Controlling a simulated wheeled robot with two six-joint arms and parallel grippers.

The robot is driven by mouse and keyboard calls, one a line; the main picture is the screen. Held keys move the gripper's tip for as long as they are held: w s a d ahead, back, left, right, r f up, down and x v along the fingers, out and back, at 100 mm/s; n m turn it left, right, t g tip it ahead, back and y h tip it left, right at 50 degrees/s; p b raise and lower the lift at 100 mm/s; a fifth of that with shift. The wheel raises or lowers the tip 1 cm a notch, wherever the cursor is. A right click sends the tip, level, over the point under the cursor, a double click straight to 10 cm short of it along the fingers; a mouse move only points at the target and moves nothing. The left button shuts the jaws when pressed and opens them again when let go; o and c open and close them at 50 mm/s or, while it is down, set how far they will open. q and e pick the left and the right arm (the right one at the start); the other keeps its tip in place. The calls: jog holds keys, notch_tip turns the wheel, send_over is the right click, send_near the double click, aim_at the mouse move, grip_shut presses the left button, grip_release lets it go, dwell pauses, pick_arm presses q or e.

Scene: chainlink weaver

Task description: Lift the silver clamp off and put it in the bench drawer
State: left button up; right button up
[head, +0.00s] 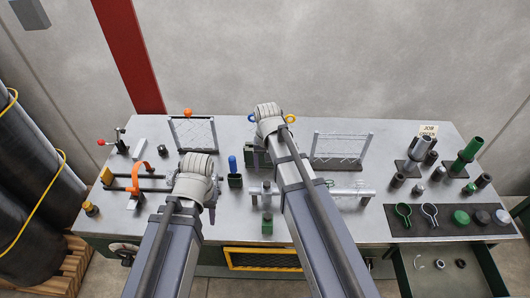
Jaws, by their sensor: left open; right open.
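The bench drawer (408,272) is pulled open below the bench's right front, with a few small parts inside. My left gripper (205,188) is over the left middle of the bench, open, with its fingertips mostly hidden by the wrist. My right gripper (268,118) is over the middle back of the bench, open, with its fingertips hidden. Both are far from the silver clamp.
Dark and green cylinders (464,158) stand at the back right. Wire mesh frames (341,148) stand along the back. Orange-handled tooling (138,178) is at the left.

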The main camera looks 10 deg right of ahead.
aim_at(267, 184)
jog(key=shift+f+b, duration=4.75)
jog(key=shift+b, duration=0.05)
jog(key=shift+r, duration=0.1)
grip_shut()
